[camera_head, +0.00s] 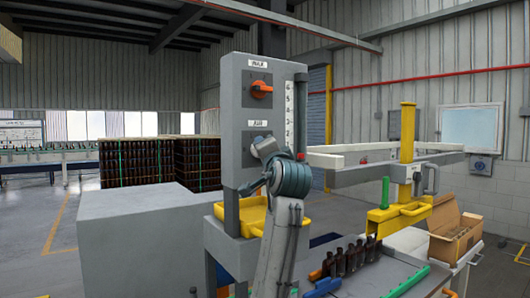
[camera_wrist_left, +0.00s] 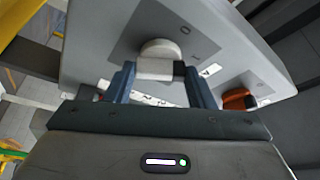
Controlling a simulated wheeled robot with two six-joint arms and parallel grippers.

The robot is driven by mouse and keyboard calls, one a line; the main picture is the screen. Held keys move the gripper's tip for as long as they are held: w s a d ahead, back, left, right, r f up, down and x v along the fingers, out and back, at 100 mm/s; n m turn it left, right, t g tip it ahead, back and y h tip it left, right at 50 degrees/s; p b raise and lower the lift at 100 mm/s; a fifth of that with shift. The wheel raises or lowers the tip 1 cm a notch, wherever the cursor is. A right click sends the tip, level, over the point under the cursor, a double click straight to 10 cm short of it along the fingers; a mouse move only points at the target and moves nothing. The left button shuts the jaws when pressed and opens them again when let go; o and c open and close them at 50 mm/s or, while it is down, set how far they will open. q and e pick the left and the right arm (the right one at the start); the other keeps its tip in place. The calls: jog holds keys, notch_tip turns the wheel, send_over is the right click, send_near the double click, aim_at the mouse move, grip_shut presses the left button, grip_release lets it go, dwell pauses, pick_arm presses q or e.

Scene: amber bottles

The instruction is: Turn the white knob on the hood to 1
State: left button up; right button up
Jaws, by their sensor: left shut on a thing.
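The white knob (camera_wrist_left: 160,52) sits on a grey plate on the hood's face and shows in the left wrist view. My left gripper (camera_wrist_left: 160,75) has a blue-grey finger on either side of it and is shut on it. A small 0 mark and another short mark are on the plate beside the knob. I cannot tell which mark the knob points to. In the head view my left gripper (camera_head: 264,148) is at the lower plate of the grey hood (camera_head: 238,150), covering the knob. My right gripper is not in view.
An orange knob (camera_head: 262,90) is above on the same face; it also shows in the wrist view (camera_wrist_left: 238,99). A numbered white scale (camera_head: 289,112) runs along the hood's right edge. A yellow tray (camera_head: 252,217) is below. Dark bottles (camera_head: 350,260) stand at lower right.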

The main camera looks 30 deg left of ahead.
pick_arm(q)
jog(key=o, duration=1)
jog(key=shift+d, duration=0.1)
jog(key=b+v, duration=0.5)
jog(key=v, duration=0.5)
jog(key=shift+s+d+f, duration=0.1)
jog(key=shift+s+d, duration=0.1)
jog(key=shift+s, duration=0.05)
